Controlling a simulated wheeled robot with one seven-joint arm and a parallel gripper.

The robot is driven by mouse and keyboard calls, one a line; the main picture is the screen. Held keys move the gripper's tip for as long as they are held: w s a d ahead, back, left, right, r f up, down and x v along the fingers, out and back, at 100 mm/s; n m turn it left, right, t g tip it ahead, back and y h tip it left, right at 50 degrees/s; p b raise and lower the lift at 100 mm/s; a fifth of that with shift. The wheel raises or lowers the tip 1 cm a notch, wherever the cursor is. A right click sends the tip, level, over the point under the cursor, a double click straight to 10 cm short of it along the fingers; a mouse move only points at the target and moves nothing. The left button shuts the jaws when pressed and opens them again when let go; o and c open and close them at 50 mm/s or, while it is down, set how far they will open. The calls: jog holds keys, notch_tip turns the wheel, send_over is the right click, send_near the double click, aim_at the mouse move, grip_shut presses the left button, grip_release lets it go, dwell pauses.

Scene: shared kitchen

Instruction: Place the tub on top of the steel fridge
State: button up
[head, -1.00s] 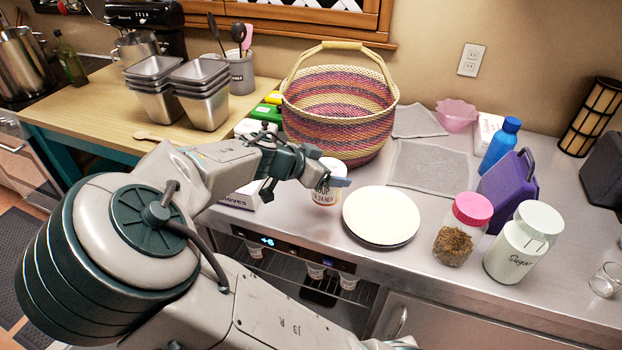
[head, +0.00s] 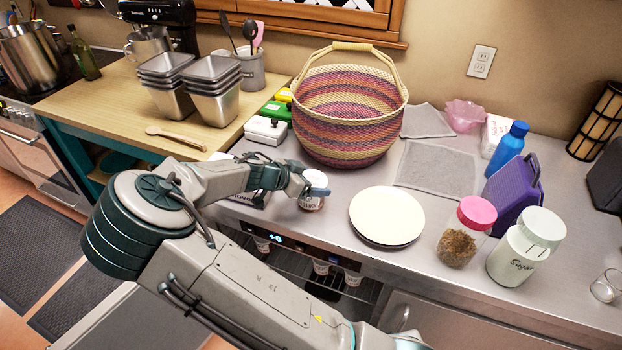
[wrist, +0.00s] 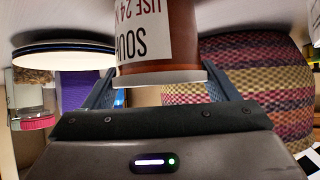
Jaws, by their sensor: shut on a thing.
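The tub (head: 311,203) is a small brown-red cup with a white lid and a white label reading SOUP. My gripper (head: 315,189) is shut on it near the lid, with one finger on each side. In the wrist view the tub (wrist: 155,45) appears upside down between the fingers, its far end cut off by the frame. The steel fridge (head: 332,229) has a flat metal top and a lit display on its front. The tub is over this top, left of a white plate; I cannot tell whether its base touches.
The white plate (head: 386,216) lies close right of the tub. A striped basket (head: 345,135) stands behind it. A pink-lidded jar (head: 466,232), a sugar jar (head: 524,248) and a purple container (head: 512,188) stand to the right. More tubs (head: 321,267) are inside the fridge.

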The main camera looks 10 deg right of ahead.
jog(key=o, duration=1.2)
jog(key=b+v, duration=0.2)
jog(key=v, duration=1)
jog(key=shift+r, duration=0.1)
jog(key=shift+d, duration=0.1)
